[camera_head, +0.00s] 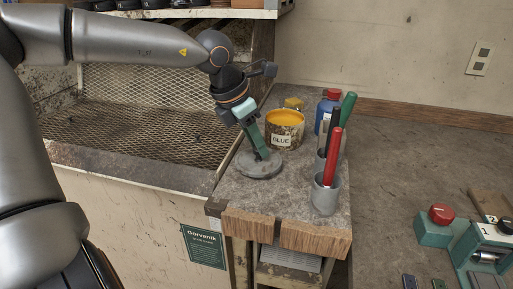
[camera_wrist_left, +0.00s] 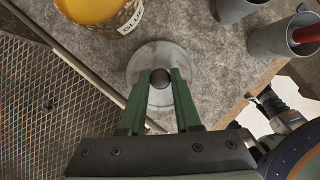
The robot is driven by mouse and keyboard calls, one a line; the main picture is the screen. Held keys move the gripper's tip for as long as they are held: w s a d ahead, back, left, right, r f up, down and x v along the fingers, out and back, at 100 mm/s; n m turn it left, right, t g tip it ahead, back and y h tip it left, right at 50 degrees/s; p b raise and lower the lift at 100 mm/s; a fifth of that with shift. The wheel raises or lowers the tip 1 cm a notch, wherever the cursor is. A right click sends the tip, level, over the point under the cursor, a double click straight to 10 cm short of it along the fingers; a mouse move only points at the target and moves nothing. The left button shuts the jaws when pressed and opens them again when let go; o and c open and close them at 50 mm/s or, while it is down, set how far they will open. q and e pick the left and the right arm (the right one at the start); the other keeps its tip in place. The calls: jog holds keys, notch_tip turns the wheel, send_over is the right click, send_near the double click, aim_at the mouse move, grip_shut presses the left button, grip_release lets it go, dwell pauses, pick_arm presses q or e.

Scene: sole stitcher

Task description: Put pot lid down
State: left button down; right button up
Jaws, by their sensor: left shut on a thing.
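The pot lid (camera_head: 260,168) is a round grey disc with a dark knob. It is at the bench's left side, in front of the glue pot (camera_head: 285,128), on or just above the bench top; I cannot tell which. My left gripper (camera_head: 261,155) points down and is shut on the lid's knob. In the left wrist view the two green fingers (camera_wrist_left: 160,82) close on the dark knob, with the pale lid (camera_wrist_left: 146,56) beneath. The open glue pot shows yellow glue and also appears in the left wrist view (camera_wrist_left: 100,12). My right gripper is not in view.
The small stone-topped bench (camera_head: 285,188) also holds a blue bottle (camera_head: 327,110) and grey cups (camera_head: 325,195) with red and green handled tools on the right. A mesh-lined booth (camera_head: 150,120) borders the left. Bare top lies in front of the lid.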

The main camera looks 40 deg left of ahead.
pick_arm(q)
jog(key=shift+f, duration=0.8)
jog(key=c, duration=0.6)
grip_release()
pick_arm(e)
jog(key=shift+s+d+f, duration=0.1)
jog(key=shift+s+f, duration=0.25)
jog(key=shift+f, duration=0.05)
pick_arm(q)
jog(key=shift+s+r, duration=0.1)
jog(key=shift+r, duration=0.35)
jog(key=p+v, duration=0.1)
jog(key=v, duration=1)
jog(key=shift+r, duration=0.25)
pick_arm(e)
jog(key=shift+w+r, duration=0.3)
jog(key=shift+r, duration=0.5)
